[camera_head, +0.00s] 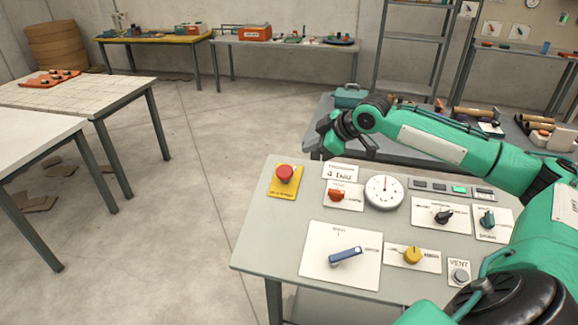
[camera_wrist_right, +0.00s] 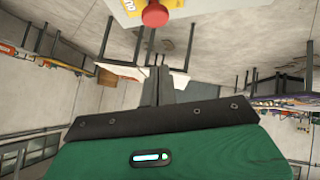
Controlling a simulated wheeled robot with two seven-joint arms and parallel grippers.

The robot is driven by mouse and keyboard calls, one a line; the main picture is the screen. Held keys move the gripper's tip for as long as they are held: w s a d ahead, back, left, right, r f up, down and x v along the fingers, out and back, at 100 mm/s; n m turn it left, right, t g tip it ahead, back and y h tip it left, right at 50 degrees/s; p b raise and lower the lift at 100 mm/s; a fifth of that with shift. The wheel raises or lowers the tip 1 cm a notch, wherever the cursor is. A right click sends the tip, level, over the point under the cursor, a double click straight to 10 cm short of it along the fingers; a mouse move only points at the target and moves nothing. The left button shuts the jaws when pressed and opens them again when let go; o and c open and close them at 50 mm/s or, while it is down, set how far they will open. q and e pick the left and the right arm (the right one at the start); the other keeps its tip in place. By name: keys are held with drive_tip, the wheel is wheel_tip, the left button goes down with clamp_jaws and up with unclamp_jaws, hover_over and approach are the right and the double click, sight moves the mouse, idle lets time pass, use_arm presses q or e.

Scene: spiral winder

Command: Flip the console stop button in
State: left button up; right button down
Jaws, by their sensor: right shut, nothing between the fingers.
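The console stop button (camera_head: 285,173) is a red mushroom head on a yellow plate at the console's far left corner. My left gripper is not in view.
The grey console top (camera_head: 262,238) also carries a white dial (camera_head: 384,192), an orange knob (camera_head: 337,195), a blue lever (camera_head: 345,255), a yellow knob (camera_head: 412,255) and several other controls. A bench (camera_head: 320,118) with tools stands behind. Open floor lies to the left.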

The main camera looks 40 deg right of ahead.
drive_tip(key=shift+w+d, duration=0.1)
drive_tip(key=shift+w, duration=0.05)
drive_tip(key=p, duration=0.4)
approach(280, 170)
drive_tip(key=w+a, duration=0.2)
drive_tip(key=w, duration=0.1)
drive_tip(key=f, duration=0.2)
drive_tip(key=shift+w+f+p, duration=0.4)
drive_tip(key=shift+d+f, duration=0.25)
drive_tip(key=shift+f, duration=0.3)
